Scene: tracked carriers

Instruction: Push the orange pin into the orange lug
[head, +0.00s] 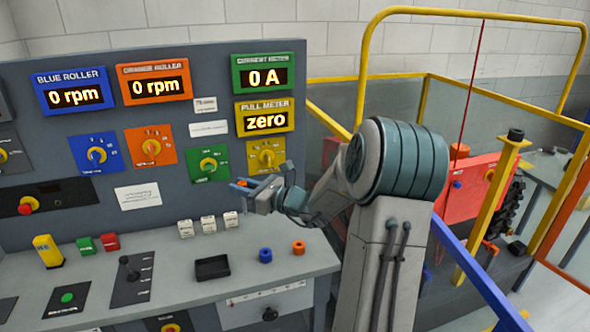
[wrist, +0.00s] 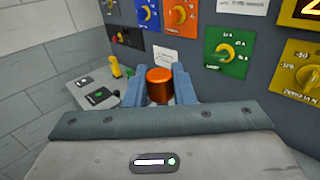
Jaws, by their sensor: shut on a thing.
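In the wrist view the orange pin (wrist: 159,86) is a short, dark-orange cylinder with a rounded top. It stands between the two blue fingers of my gripper (wrist: 159,84), which is shut on it. In the head view my gripper (head: 242,186) is held in the air above the console, in front of the dial panel. I cannot pick out the orange lug for certain. A small orange part (head: 490,247) shows low on the machine at the right, partly hidden behind rails.
Yellow rails (head: 362,70), a blue rail (head: 480,270) and an orange rail (head: 562,205) stand at the right, around the red machine (head: 468,190).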

